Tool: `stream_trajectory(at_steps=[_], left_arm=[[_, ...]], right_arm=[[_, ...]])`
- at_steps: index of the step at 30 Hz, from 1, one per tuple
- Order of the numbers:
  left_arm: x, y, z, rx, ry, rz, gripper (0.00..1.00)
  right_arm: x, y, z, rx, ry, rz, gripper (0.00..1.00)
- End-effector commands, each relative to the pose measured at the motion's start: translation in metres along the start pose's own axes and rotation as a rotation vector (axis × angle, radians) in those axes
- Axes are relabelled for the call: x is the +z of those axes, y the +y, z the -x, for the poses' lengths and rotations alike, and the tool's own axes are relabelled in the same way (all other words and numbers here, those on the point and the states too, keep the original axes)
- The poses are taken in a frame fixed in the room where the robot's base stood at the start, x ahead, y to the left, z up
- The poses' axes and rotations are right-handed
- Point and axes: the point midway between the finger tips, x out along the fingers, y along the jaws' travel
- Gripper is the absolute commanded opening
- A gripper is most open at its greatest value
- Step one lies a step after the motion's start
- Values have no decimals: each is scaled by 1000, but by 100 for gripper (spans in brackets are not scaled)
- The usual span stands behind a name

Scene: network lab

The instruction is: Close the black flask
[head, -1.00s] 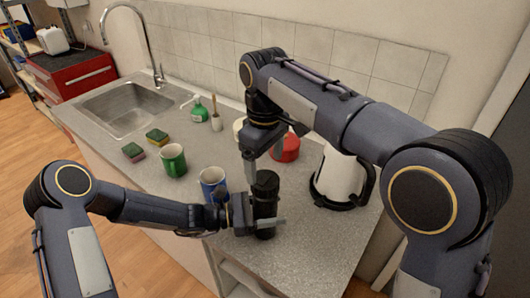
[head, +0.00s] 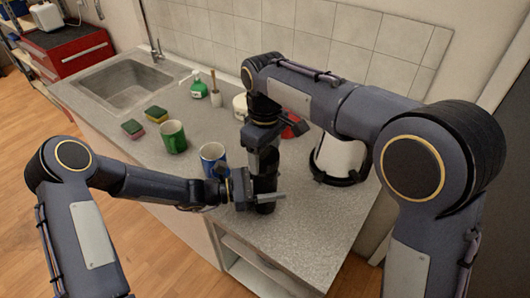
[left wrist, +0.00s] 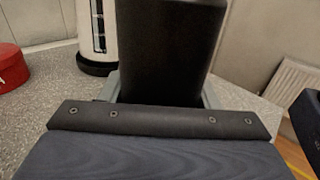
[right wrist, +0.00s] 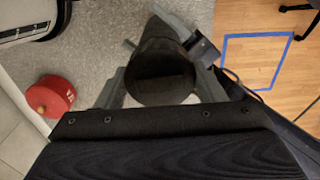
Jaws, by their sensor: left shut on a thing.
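The black flask (head: 266,184) stands upright near the counter's front edge in the head view. My left gripper (head: 267,198) is shut on its lower body from the side. The flask fills the middle of the left wrist view (left wrist: 168,50). My right gripper (head: 262,152) is at the flask's top, coming down from above. In the right wrist view, its fingers stand apart on either side of the flask's dark round top (right wrist: 162,75). I cannot tell whether they touch it. No separate lid can be made out.
A white kettle (head: 338,155) stands right of the flask, with a red tin (right wrist: 50,97) behind. A blue mug (head: 213,158) is close on the left, then a green mug (head: 173,137) and two sponges (head: 132,128). The counter (head: 290,240) in front is clear.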

Motion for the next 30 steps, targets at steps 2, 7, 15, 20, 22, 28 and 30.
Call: stream_trajectory(at_steps=[2,7,15,20,22,28,30], left_arm=[[0,0,0,0,0,0,0],[0,0,0,0,0,0,0],[0,0,0,0,0,0,0],[0,0,0,0,0,0,0],[0,0,0,0,0,0,0],[0,0,0,0,0,0,0],[0,0,0,0,0,0,0]], right_arm=[[0,0,0,0,0,0,40],[0,0,0,0,0,-3,35],[0,0,0,0,0,-3,87],[0,0,0,0,0,-3,87],[0,0,0,0,0,-3,87],[-1,0,17,2,4,-3,87],[-1,0,30,2,5,-3,87]])
